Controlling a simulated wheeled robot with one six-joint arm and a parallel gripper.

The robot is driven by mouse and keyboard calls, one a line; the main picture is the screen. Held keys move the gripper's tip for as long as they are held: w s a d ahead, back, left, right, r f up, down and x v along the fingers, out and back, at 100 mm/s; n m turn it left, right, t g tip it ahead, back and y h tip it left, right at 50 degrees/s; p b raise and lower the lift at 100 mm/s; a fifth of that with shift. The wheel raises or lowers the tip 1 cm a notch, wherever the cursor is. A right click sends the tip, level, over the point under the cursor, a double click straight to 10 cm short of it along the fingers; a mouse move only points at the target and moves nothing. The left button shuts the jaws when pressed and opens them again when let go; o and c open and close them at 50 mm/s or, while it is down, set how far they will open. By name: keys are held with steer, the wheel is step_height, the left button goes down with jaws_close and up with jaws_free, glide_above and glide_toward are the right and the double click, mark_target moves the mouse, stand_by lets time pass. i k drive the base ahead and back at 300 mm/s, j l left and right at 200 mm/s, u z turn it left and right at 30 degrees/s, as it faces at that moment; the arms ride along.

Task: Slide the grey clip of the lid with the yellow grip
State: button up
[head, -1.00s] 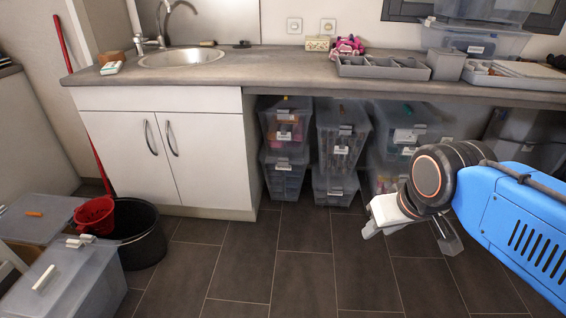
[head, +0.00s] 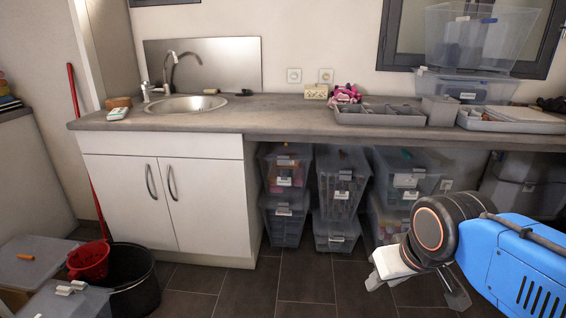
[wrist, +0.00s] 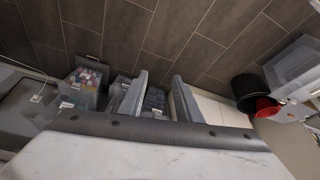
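A lid with a small orange-yellow grip (head: 25,257) lies on a grey box at the lower left of the head view. I cannot make out a clip on this lid. A second grey lid (head: 45,303) in front of it is cut off by the bottom edge, with pale clips (head: 70,288) at its back edge. My gripper (head: 418,288) is at the lower right of the head view, far from both lids. It is open and empty, pointing down. In the wrist view its two fingers (wrist: 158,100) stand apart with nothing between them.
Clear storage boxes (head: 340,185) are stacked under the counter (head: 290,117). Floor between the buckets and my gripper is free.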

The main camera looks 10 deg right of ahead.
mark_target(282, 160)
steer(key=i+j+z, duration=0.1)
steer(key=i+z, duration=0.35)
steer(key=i, duration=0.8)
